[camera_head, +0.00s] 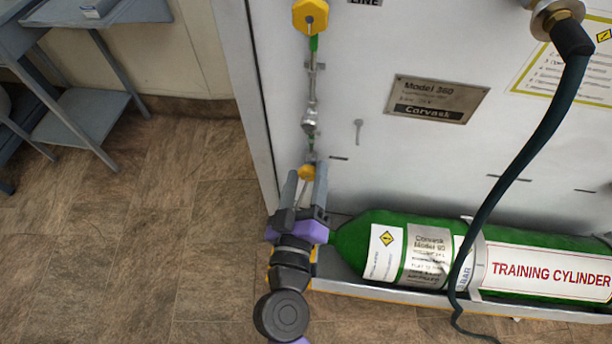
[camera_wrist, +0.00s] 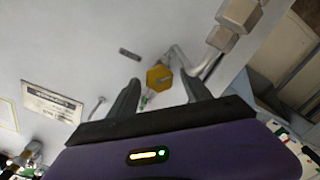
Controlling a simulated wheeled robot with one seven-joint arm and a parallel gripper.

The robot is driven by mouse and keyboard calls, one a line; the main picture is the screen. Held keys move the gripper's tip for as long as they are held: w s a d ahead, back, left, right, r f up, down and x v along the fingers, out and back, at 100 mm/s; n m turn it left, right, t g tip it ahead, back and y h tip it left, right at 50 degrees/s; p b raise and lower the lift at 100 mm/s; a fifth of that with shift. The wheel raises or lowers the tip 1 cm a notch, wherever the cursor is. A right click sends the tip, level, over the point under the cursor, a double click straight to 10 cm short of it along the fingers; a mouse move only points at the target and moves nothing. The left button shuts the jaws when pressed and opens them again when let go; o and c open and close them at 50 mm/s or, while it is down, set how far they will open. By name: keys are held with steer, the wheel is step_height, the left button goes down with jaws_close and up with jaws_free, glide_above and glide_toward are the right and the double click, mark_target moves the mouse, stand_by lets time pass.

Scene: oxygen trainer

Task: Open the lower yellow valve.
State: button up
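The lower yellow valve (camera_head: 306,172) is a small yellow knob low on the left side of the white panel, at the bottom of a vertical pipe. In the wrist view the valve (camera_wrist: 159,78) shows as a yellow hexagonal knob ahead of my gripper, between the two fingers. My gripper (camera_head: 305,178) is at the valve in the head view, and its fingers stand apart. In the wrist view my gripper (camera_wrist: 163,92) is open, with a gap on both sides of the knob. I cannot tell whether the fingertips reach around it. An upper yellow valve (camera_head: 310,15) sits higher on the same pipe.
A green training cylinder (camera_head: 385,250) lies on a low shelf (camera_head: 400,295) to the right of my gripper. A black hose (camera_head: 520,150) hangs in front of the panel (camera_head: 390,150). A grey metal table (camera_head: 75,115) stands at the left. The brown floor between is clear.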

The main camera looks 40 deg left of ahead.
steer(key=v, duration=0.8)
steer(key=shift+b, duration=0.45)
steer(key=shift+w+a, duration=0.1)
step_height(320, 180, up, 8)
steer(key=a+m+g+h+p, duration=0.1)
steer(key=a+m+g+p, duration=0.15)
steer(key=p, duration=1.15)
steer(key=w+f+m, duration=0.1)
steer(key=w+f, duration=0.1)
steer(key=w+a+f+m+h, duration=0.1)
steer(key=w+f+m, duration=0.1)
steer(key=f, duration=0.1)
steer(key=w+f+m+g+h, duration=0.1)
steer(key=w+f, duration=0.1)
steer(key=shift+w+a+f+m, duration=0.25)
steer(key=shift+w+f, duration=0.15)
